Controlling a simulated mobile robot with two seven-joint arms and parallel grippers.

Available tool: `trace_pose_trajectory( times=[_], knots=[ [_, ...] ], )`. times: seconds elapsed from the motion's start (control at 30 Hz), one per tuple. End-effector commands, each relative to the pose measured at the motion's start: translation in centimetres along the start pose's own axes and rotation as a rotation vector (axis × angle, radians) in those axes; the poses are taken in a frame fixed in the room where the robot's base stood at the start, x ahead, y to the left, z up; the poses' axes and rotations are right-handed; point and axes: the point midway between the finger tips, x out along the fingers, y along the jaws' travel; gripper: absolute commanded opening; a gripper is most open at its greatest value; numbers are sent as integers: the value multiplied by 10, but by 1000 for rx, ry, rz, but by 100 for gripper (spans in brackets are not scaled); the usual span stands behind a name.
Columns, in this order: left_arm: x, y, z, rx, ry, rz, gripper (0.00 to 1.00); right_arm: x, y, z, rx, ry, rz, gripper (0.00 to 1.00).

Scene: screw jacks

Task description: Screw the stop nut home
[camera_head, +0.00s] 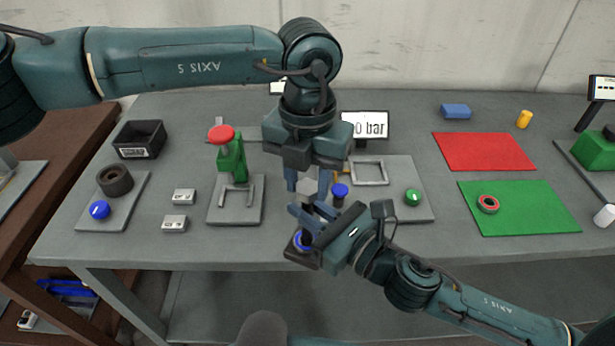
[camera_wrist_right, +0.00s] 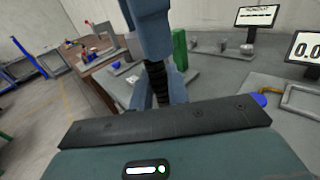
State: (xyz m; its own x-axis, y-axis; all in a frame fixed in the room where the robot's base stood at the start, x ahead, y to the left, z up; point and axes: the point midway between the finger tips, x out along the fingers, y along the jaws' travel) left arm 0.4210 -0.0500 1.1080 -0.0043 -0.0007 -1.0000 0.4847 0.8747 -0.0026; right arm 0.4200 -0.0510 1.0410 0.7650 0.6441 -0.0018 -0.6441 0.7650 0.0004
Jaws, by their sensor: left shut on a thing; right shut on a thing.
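A light grey stop nut (camera_head: 306,189) sits between the fingertips of my left gripper (camera_head: 308,184), which comes down from above and is shut on it. My right gripper (camera_head: 312,215) reaches in from the lower right, just below, and is shut on a part mostly hidden by its fingers. In the right wrist view a dark ribbed spindle (camera_wrist_right: 158,78) shows between the fingers. A dark square block with a blue ring (camera_head: 302,256) shows below the right fingers, over the table's front edge. How far the nut is on the thread is hidden.
A green jack with a red top (camera_head: 232,160) stands on a grey plate to the left. A blue knob (camera_head: 340,190) is close right of the grippers. A green button (camera_head: 412,197), a red mat (camera_head: 483,152) and a green mat (camera_head: 535,215) lie further right. A black bin (camera_head: 139,140) stands back left.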

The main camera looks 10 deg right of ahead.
Motion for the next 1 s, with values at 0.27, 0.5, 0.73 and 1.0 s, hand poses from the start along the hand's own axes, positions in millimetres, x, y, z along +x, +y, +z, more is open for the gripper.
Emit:
trace_pose_trajectory(
  times=[0.27,0.5,0.73,1.0],
  knots=[
    [0,0,0,360,1,-1,8,0,0,4,-2,-8,2,0],
    [0,1,0,731,0,2,8,0,0,4,-2,-8,2,0],
    [0,1,0,724,0,2,44,0,0,4,-2,-8,2,0],
    [0,0,0,724,0,2,57,0,0,4,-2,-8,2,0]
  ],
)
